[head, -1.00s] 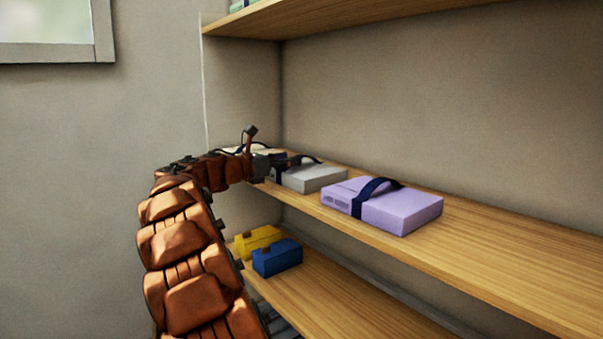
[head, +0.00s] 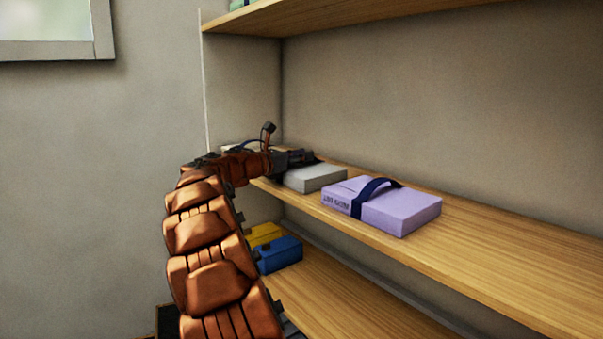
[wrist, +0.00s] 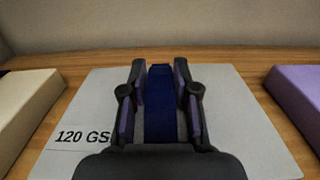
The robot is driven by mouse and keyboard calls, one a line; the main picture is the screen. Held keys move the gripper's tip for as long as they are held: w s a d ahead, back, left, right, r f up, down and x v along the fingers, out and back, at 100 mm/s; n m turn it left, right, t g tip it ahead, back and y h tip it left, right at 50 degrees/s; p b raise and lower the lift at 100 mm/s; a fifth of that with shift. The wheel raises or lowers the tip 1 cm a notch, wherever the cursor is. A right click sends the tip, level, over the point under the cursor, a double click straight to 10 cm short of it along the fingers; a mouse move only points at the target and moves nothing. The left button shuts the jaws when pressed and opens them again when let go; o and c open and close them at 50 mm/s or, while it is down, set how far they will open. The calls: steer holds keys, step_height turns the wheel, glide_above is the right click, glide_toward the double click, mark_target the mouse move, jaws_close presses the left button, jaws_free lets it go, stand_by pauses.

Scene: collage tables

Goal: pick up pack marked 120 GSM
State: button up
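The grey pack (wrist: 90,105) with "120 GS" printed on its front left lies flat on the middle shelf; the rest of the marking is hidden behind my gripper. It also shows in the head view (head: 318,179). A dark blue strap (wrist: 160,115) runs over its middle. My gripper (wrist: 160,75) is over the pack with one finger on each side of the strap. The fingers are apart, with a narrow gap showing beside the strap. In the head view my gripper (head: 300,158) covers most of the strap.
A lilac pack (head: 400,210) with a blue strap lies to the right, and a cream pack (wrist: 28,100) lies to the left. Yellow (head: 264,234) and blue (head: 280,254) items stand on the lower shelf (head: 345,300). An upper shelf (head: 400,15) hangs above. The middle shelf's right part is clear.

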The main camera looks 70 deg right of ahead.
jaws_close()
steer(key=shift+r, duration=0.2)
stand_by(0.4)
